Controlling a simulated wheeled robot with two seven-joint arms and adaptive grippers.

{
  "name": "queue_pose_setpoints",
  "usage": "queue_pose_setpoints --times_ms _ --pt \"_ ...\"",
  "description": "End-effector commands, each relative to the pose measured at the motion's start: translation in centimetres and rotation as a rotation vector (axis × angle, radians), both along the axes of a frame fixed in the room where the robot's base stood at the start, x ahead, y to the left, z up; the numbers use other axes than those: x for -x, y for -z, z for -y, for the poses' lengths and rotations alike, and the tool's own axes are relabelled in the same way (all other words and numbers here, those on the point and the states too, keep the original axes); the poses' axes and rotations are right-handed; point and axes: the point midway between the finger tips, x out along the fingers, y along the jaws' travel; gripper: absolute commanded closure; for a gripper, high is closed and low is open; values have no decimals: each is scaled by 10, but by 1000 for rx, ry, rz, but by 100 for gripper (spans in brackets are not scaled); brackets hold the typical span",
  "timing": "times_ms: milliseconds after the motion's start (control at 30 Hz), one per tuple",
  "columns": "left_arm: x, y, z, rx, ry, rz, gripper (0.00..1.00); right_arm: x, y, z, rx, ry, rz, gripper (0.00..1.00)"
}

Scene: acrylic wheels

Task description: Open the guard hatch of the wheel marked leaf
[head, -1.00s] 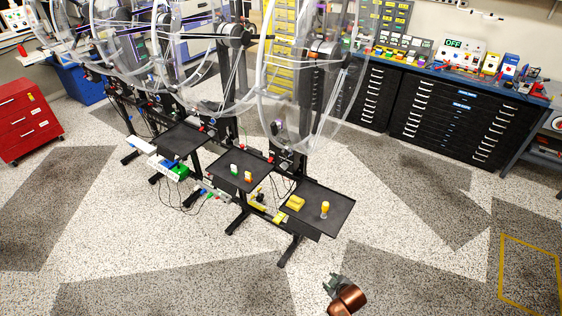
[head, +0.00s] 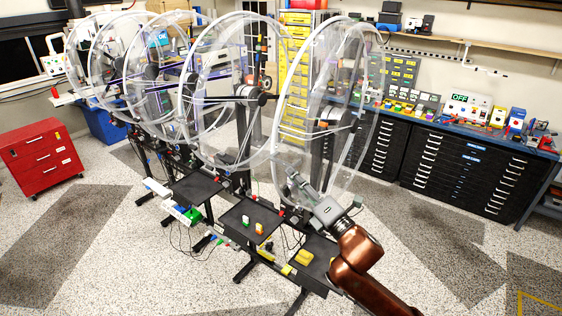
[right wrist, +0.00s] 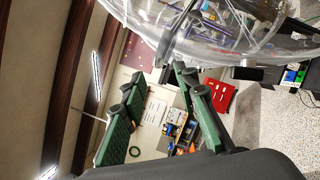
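Several clear acrylic wheels stand in a row on black frames. The nearest wheel (head: 345,90) is at the right end, and its rim also shows at the top of the right wrist view (right wrist: 200,30). Other wheels (head: 225,110) recede to the left. I cannot make out a leaf mark or a guard hatch on any of them. My right gripper (head: 298,188) is at the lower left part of the nearest wheel in the head view; contact cannot be told. In the right wrist view its green-padded fingers (right wrist: 160,85) are apart with nothing between them. My left gripper is not in view.
Black trays stand before the wheels, one with a yellow block (head: 304,257), another with small white and orange pieces (head: 253,226). A red drawer cabinet (head: 40,155) is at the left. Black drawers (head: 455,175) line the back right. The floor at front left is clear.

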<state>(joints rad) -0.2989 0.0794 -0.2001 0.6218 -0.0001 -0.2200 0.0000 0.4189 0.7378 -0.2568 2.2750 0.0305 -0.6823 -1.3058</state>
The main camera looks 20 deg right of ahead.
Motion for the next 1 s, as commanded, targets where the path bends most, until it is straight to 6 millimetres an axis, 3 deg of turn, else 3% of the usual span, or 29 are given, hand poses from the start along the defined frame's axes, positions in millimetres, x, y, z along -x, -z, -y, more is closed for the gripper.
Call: queue_pose_setpoints --times_ms 500,867,1000 --pt "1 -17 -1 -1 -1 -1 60 -63 -15 -23 -3 -1 -1 72" --pt "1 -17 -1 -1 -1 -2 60 -68 -14 -25 -1 0 -3 72" --pt "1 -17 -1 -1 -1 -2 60 -68 -14 -25 -1 0 -3 82"
